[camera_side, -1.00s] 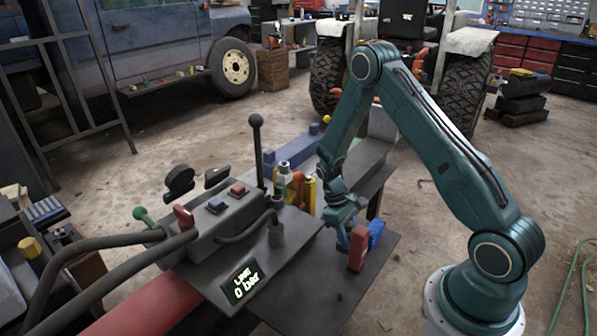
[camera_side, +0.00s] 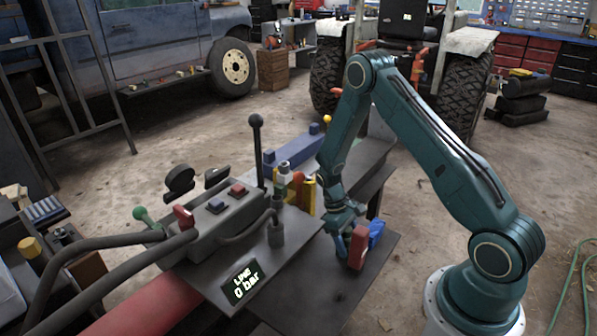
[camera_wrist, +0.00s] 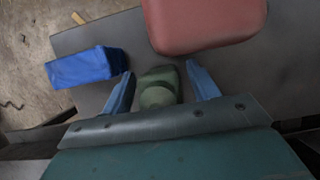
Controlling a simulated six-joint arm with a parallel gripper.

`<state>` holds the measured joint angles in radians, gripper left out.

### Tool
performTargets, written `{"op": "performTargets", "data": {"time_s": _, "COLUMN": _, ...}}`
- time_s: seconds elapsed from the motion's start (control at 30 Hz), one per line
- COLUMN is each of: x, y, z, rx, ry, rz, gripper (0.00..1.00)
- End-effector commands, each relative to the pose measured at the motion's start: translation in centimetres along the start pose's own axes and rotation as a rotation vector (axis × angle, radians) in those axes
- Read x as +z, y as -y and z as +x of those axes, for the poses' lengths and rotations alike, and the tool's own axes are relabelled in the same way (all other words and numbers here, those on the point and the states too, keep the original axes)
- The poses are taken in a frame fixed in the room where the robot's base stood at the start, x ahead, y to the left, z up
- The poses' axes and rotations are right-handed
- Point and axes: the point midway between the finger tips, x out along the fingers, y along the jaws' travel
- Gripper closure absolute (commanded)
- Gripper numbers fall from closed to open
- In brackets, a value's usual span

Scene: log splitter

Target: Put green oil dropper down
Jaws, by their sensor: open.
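The green oil dropper (camera_wrist: 158,88) sits between the two blue fingers of my gripper (camera_wrist: 159,72) in the wrist view. A gap shows on each side of it, so the fingers are open around it and not clamped on it. It appears to stand on the dark grey table plate (camera_wrist: 88,40), though its base is hidden. In the side view my gripper (camera_side: 345,222) is low over the plate, just behind the red block; I cannot make out the dropper there.
A red block (camera_side: 358,248) and a blue block (camera_side: 376,233) stand close to my gripper. The control box (camera_side: 228,212) with a tall black lever (camera_side: 256,150) is to the left. The front of the plate (camera_side: 330,290) is clear.

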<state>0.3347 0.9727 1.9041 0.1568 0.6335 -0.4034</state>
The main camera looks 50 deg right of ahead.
Motion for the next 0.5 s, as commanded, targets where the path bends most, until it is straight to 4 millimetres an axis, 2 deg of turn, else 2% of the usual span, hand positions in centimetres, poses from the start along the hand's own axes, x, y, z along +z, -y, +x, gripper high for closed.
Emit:
{"op": "performTargets", "data": {"time_s": 0.27, "x": 0.1, "y": 0.0, "z": -0.6, "rx": 0.001, "ry": -0.002, "rz": 0.0, "gripper": 0.4}}
{"op": "performTargets", "data": {"time_s": 0.5, "x": 0.0, "y": 0.0, "z": -3.1, "rx": 0.002, "ry": -0.004, "rz": 0.0, "gripper": 0.4}}
